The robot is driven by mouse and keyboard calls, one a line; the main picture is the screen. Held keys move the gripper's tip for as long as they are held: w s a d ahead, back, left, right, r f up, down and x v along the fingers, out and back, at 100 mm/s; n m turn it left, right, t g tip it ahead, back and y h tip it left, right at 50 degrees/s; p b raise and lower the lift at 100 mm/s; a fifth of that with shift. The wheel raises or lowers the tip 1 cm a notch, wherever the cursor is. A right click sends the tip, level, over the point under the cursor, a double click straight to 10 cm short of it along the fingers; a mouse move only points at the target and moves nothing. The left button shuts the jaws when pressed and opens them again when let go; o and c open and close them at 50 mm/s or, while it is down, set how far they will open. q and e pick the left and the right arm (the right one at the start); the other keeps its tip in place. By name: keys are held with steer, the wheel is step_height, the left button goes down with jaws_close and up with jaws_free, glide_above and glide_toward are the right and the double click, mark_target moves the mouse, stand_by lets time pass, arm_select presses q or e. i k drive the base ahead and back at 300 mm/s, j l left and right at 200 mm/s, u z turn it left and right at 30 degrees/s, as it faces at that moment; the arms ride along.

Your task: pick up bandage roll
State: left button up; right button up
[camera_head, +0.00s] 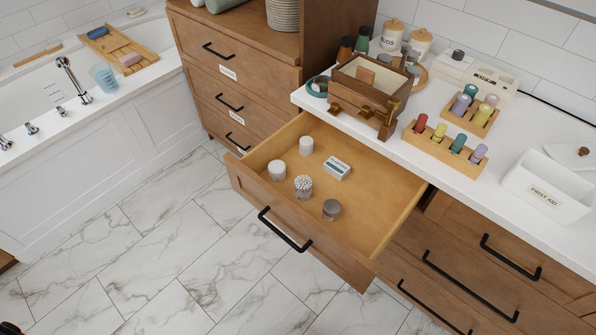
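An open wooden drawer (370,225) holds two short white cylinders that look like bandage rolls. One white roll (276,170) stands near the drawer's left side, and the other white roll (306,145) stands further back. Which of them the task means I cannot tell. Both stand upright and apart from each other, with nothing on top of them.
The drawer also holds a cotton swab jar (303,188), a small labelled box (336,169) and a grey-lidded jar (331,209). The countertop (408,156) overhangs its back. A white first-aid box (547,188) stands at right. The marble floor (160,255) in front is clear.

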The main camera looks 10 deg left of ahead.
mark_target(307, 143)
steer(key=j+z, duration=0.15)
steer(key=z, duration=0.3)
steer(key=i+j+z, duration=0.1)
steer(key=z, duration=0.4)
steer(key=j+z, duration=0.2)
steer(key=j, duration=0.4)
steer(key=j+z, duration=0.25)
steer(key=j, duration=0.3)
steer(key=k+j+z, duration=0.2)
steer(key=j, duration=0.35)
steer(key=j+z, duration=0.25)
steer(key=j, duration=0.35)
